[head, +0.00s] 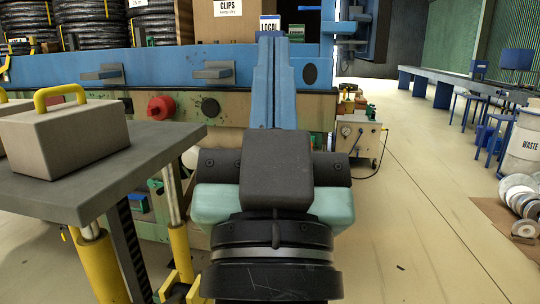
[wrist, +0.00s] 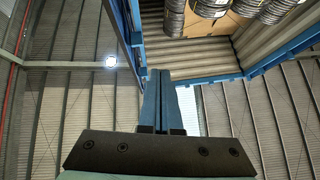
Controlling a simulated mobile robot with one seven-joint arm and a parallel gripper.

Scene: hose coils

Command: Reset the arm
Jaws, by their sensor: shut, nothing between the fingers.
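My gripper (head: 271,42) is in the middle of the head view, its two blue fingers side by side and pointing up. The fingers are shut with nothing between them. In the wrist view the fingers (wrist: 160,76) also stand together, above the dark gripper body. In the head view they overlap the blue rail behind them, and I cannot tell how far apart they are in depth.
A grey table (head: 160,136) with a yellow-handled box (head: 62,138) stands at the left. Black hose coils (head: 84,24) and a cardboard box (head: 218,22) are behind the blue rail (head: 60,70). A small wheeled machine (head: 357,138) stands right of my gripper. The right floor is largely clear.

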